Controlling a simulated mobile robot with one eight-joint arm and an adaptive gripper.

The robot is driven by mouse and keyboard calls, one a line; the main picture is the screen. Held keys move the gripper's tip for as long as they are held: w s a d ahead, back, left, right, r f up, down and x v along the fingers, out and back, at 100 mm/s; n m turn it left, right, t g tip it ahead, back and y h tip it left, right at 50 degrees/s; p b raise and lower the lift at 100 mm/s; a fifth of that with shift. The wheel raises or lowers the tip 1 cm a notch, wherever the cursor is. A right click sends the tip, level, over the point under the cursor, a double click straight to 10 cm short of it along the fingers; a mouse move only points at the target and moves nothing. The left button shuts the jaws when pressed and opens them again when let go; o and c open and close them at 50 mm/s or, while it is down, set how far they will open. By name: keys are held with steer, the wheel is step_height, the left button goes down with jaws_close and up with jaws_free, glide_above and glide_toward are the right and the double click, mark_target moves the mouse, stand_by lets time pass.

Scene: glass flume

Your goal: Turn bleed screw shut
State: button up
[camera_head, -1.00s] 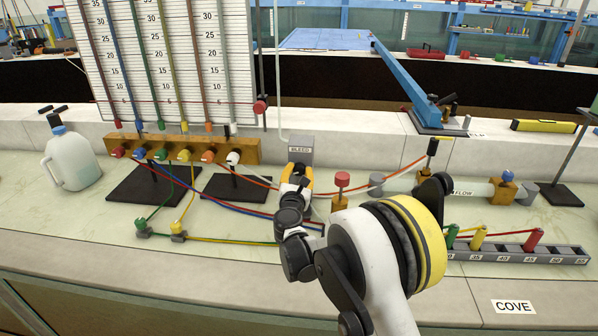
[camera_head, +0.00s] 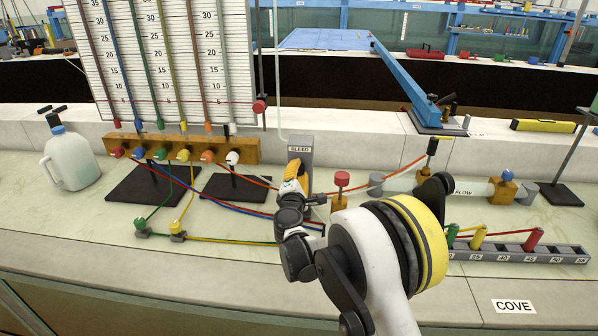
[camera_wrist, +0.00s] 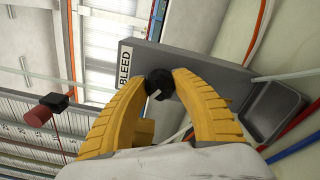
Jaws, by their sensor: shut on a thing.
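The bleed screw is a small black knob (camera_wrist: 159,84) on a grey block with a "BLEED" label (camera_wrist: 124,67), large in the wrist view. The grey bleed block (camera_head: 306,150) stands on the bench in the head view. My gripper (camera_wrist: 158,80) has its two yellow fingers closed around the black knob, one tip on each side. In the head view my gripper (camera_head: 299,174) is in front of the block, its fingers seen nearly edge-on, and the knob is hidden behind them.
A red-capped valve (camera_head: 342,180) stands just right of my gripper. Coloured tubes run across the bench from the brass manifold (camera_head: 240,150) on the left. A grey open cup (camera_wrist: 272,112) is at the block's end. The manometer board (camera_head: 215,60) rises behind.

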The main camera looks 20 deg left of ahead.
steer(key=m, duration=0.5)
steer(key=shift+m, duration=0.3)
steer(key=m, duration=0.5)
steer(key=shift+m, duration=0.4)
steer(key=o, duration=1.2)
steer(key=shift+f, duration=0.1)
steer(key=v, duration=1.2)
